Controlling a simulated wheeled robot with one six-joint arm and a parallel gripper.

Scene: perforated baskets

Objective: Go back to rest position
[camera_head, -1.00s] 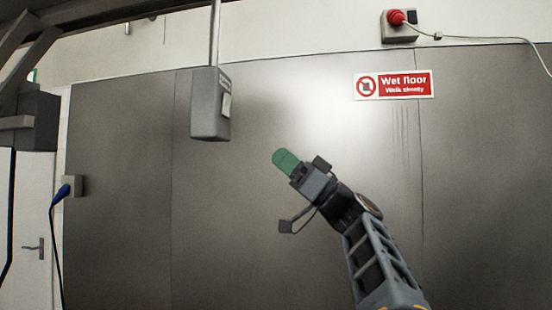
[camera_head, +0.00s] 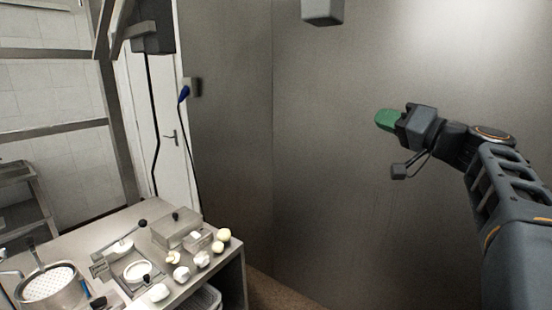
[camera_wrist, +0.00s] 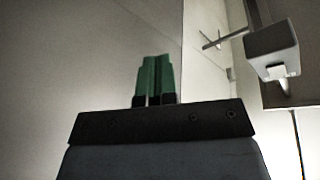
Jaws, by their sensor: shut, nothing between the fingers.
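My gripper (camera_head: 386,119) is at the right of the head view, raised in front of a grey metal wall and pointing left. Its green fingers are together with nothing between them. In the wrist view the green fingers (camera_wrist: 154,78) stand side by side, shut and empty, against a plain wall. My gripper touches nothing that I can see.
A steel counter (camera_head: 66,233) at the lower left holds a perforated basket (camera_head: 50,284), a lidded metal container (camera_head: 176,231) and several pale round pieces. A grey box (camera_head: 322,11) hangs at the top; a similar box (camera_wrist: 271,45) shows in the wrist view. The wall area around my gripper is clear.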

